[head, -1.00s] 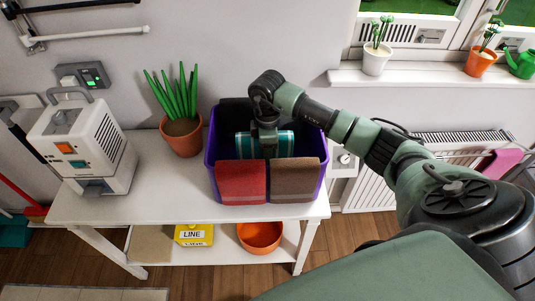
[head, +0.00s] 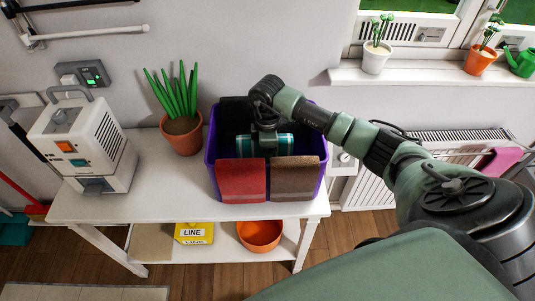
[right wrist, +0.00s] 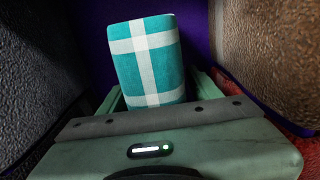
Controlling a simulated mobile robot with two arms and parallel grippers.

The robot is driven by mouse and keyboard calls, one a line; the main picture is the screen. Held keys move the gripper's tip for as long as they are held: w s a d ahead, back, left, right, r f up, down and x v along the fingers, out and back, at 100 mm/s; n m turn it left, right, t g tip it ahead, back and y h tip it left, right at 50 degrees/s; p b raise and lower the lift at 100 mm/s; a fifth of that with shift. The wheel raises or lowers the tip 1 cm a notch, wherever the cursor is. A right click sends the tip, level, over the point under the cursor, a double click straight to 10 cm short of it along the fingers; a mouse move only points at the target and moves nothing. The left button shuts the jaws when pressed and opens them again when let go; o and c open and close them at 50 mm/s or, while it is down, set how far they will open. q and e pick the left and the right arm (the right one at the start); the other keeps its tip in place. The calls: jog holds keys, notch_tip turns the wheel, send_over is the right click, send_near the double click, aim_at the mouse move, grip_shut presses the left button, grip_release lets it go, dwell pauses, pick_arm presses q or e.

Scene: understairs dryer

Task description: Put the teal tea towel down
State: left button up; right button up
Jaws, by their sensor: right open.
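The teal tea towel (head: 286,145), a rolled or folded bundle with white stripes, is inside the purple bin (head: 211,170). It also shows in the right wrist view (right wrist: 147,55), upright in the picture, with its near end between my right gripper's fingers. My right gripper (head: 266,146) reaches down into the bin from above. In the right wrist view its fingers (right wrist: 155,92) are open, one on each side of the towel. What lies under the towel is hidden. My left gripper is not in view.
A red towel (head: 240,182) and a brown towel (head: 293,180) hang over the bin's front rim. A potted plant (head: 182,135) and a white machine (head: 85,145) stand left on the white table (head: 155,195). Dark cloth lines the bin's back.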

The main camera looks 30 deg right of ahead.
notch_tip(320, 180, up, 11)
jog(key=shift+w+f+b, duration=0.1)
jog(key=shift+f+b, duration=0.05)
jog(key=shift+b, duration=1)
jog(key=shift+r, duration=0.7)
jog(key=shift+r, duration=0.1)
